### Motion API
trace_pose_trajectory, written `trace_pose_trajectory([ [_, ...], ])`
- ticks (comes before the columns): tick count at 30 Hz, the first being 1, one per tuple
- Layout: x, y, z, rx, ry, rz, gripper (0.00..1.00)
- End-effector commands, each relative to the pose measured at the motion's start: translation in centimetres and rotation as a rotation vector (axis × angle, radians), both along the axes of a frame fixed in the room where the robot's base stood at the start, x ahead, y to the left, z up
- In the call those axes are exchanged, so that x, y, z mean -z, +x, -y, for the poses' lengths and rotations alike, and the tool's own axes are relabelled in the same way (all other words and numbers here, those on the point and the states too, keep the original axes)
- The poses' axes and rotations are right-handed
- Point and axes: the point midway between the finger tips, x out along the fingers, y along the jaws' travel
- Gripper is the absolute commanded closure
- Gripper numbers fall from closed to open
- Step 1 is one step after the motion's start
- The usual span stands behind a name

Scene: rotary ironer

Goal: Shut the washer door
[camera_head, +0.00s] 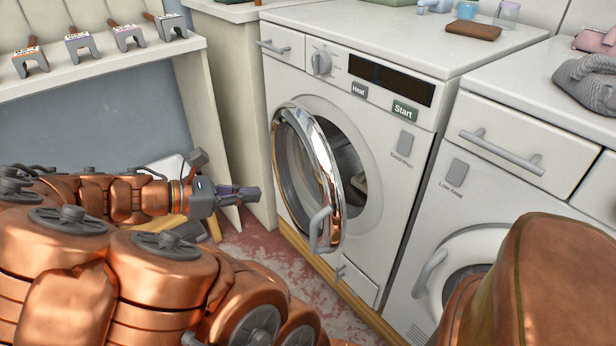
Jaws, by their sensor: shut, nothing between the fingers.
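The washer (401,137) is the white front-loader in the middle, with a dial, a dark display and a Start button. Its round door (325,168), glass with a chrome rim, stands open, swung out toward the left side of the opening. A grey handle (318,228) sits on the door's free edge. Part of the dark drum opening (350,175) shows behind the rim. My gripper (252,194) is shut and empty, left of the door and apart from it, at about the height of the door's lower half.
A second white machine (455,215) stands at the right, its door partly hidden by my body. A white shelf (110,70) with several grey tools is at upper left. A brown wallet-like item (473,31) lies on the washer top. Red, worn floor (262,240) is clear before the washer.

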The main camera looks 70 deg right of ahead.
Motion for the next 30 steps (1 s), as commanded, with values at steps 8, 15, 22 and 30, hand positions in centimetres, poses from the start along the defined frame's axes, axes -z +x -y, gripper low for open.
trace_pose_trajectory([
  [8,0.2,-0.6,1.6,-0.016,-0.006,-0.045,1.00],
  [15,1.5,-3.4,4.3,-0.014,-0.005,-0.042,1.00],
  [22,2.7,-5.9,7.1,-0.014,-0.005,-0.042,1.00],
  [30,2.8,-8.1,9.4,-0.013,-0.005,-0.040,1.00],
])
